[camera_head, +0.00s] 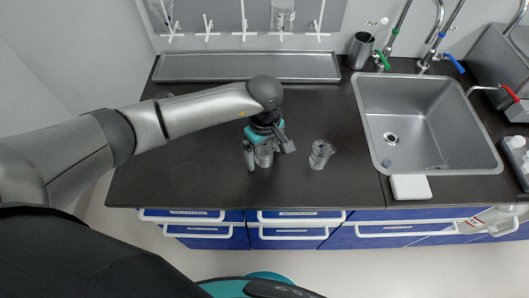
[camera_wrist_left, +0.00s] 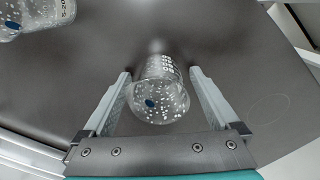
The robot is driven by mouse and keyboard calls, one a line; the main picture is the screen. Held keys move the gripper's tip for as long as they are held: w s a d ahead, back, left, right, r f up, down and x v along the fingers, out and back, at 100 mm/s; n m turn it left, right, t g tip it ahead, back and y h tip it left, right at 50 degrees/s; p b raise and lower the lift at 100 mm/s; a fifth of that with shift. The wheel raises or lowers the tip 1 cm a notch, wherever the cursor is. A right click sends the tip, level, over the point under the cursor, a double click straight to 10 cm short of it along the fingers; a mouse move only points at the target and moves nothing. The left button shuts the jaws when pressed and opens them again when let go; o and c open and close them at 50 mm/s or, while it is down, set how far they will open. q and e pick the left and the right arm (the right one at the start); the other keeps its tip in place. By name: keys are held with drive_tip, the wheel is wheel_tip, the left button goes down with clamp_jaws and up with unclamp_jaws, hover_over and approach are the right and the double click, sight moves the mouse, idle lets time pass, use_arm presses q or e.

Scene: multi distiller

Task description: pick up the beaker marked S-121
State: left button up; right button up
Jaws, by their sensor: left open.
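A clear glass beaker (camera_head: 264,157) stands on the dark worktop between the fingers of my left gripper (camera_head: 268,152). In the left wrist view this beaker (camera_wrist_left: 160,92) shows white marks and a blue spot, but I cannot read its label. The fingers of my left gripper (camera_wrist_left: 160,98) are open, one on each side of it, with a gap at each side. A second clear beaker (camera_head: 321,154) stands to the right. In the left wrist view it (camera_wrist_left: 38,14) is cut off at the upper left, with a partly hidden label that seems to begin "S-20". My right gripper is out of view.
A steel sink (camera_head: 430,112) with taps is at the right. A steel tray (camera_head: 250,67) lies along the back wall below a peg rack (camera_head: 245,34). The worktop (camera_head: 180,185) is clear at the front left.

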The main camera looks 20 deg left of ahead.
use_arm(q)
drive_tip(key=c, duration=1.5)
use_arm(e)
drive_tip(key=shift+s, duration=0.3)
use_arm(q)
drive_tip(key=shift+o, duration=0.2)
drive_tip(key=shift+r, duration=0.1)
